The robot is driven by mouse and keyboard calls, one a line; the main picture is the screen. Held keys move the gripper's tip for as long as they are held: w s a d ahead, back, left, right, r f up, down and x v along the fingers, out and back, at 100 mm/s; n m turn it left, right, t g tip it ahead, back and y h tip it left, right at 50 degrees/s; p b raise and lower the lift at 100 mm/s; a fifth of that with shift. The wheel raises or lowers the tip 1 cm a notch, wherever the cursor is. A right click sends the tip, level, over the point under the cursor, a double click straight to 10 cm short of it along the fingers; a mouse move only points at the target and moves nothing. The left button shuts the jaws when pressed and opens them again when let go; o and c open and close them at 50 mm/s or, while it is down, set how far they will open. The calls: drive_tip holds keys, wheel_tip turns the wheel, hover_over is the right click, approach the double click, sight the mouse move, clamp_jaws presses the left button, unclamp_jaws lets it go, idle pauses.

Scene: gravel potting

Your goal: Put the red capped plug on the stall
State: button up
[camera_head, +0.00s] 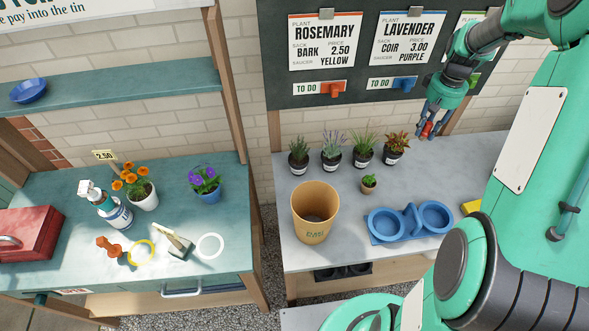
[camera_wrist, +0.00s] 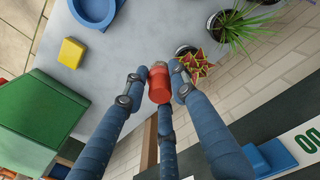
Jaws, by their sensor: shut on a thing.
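My gripper (camera_head: 430,126) is shut on the red capped plug and holds it in the air above the back right of the grey worktop. The plug (camera_wrist: 160,86) shows its red cap between my blue fingers in the wrist view, with a small brownish end beyond it. In the head view it is a small red patch, partly hidden by the fingers. The stall, a teal bench with a shelf above, has its top (camera_head: 228,228) at the left, well apart from my gripper.
The stall top holds a red box (camera_head: 28,232), a pump bottle (camera_head: 113,212), two flower pots, rings and an orange piece (camera_head: 108,246). The grey worktop (camera_head: 345,258) bears several potted plants, a tan bucket (camera_head: 314,212) and a blue tray (camera_head: 405,235). A dark board (camera_head: 350,85) rises behind.

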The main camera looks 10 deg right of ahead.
drive_tip(key=a+n, duration=0.5)
drive_tip(key=a, duration=1.8)
drive_tip(key=s+a+n+p, duration=0.1)
drive_tip(key=s+a+n, duration=0.2)
drive_tip(key=a, duration=0.6)
drive_tip(key=s+a+n+p, duration=0.15)
drive_tip(key=s+a, duration=0.25)
drive_tip(key=a, duration=0.6)
drive_tip(key=s+a+n, duration=0.4)
drive_tip(key=s+a, duration=0.5)
drive_tip(key=s, duration=0.3)
drive_tip(key=s+a+n, duration=0.5)
drive_tip(key=s+a, duration=0.4)
drive_tip(key=s, duration=0.2)
wheel_tip(320, 180, down, 12)
drive_tip(key=shift+d+r+p, duration=0.15)
drive_tip(key=shift+d+p, duration=0.15)
drive_tip(key=shift+p, duration=0.05)
drive_tip(key=shift+w, duration=0.1)
drive_tip(key=w+a, duration=0.3)
drive_tip(key=w+a+f+b, duration=0.1)
drive_tip(key=w+a, duration=0.7)
drive_tip(key=shift+w+a+f+b, duration=0.15)
drive_tip(key=shift+f+b, duration=0.1)
drive_tip(key=shift+b, duration=0.15)
